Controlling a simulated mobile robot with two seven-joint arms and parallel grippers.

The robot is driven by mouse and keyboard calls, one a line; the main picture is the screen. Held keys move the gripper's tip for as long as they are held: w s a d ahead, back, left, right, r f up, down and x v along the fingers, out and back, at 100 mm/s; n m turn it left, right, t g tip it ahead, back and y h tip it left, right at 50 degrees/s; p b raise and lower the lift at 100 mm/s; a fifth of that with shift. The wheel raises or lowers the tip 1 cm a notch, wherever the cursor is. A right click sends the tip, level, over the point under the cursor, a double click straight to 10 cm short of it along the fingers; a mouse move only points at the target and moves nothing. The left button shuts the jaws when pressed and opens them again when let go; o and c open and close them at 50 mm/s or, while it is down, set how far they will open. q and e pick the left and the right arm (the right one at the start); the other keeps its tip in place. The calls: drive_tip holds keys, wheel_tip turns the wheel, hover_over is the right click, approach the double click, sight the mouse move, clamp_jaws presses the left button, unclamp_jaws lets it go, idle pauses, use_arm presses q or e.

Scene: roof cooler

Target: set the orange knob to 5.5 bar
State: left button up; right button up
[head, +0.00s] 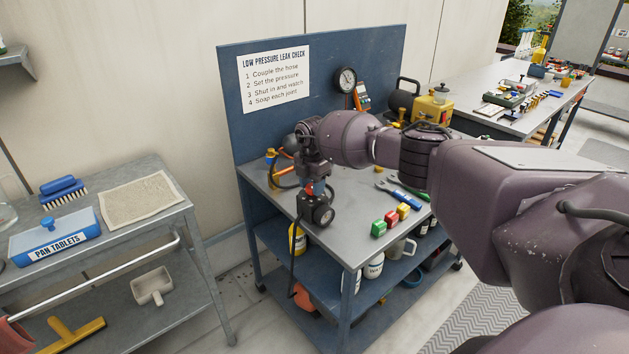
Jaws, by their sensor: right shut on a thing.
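A small dark pressure regulator with a round gauge (323,214) stands near the front edge of the grey workbench. The gauge faces me, but its reading is too small to make out. My right gripper (316,183) points down onto the top of the regulator and is shut on the orange knob (309,190). Only a small reddish-orange bit of the knob shows between the fingers; its marks are hidden. A dark hose (293,250) hangs from the regulator over the bench edge. My left gripper is not in view.
The workbench (268,192) has a blue back panel with a leak-check notice (274,78). Red, green and yellow blocks (391,219) and hand tools (400,190) lie right of the regulator. A cart with a pan tablets box (55,240) stands at left.

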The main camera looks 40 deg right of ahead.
drive_tip(key=shift+r+m+p, duration=0.1)
drive_tip(key=shift+m+p, duration=0.4)
drive_tip(key=shift+m, duration=0.8)
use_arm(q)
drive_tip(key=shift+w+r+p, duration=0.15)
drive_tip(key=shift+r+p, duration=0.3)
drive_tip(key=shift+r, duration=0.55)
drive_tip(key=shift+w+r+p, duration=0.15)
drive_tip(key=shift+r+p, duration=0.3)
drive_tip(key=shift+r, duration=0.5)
use_arm(e)
drive_tip(key=shift+f+m, duration=0.2)
drive_tip(key=shift+m, duration=1.3)
drive_tip(key=o, duration=0.9)
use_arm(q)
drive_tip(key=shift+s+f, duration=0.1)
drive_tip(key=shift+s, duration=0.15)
use_arm(e)
drive_tip(key=shift+r, duration=0.1)
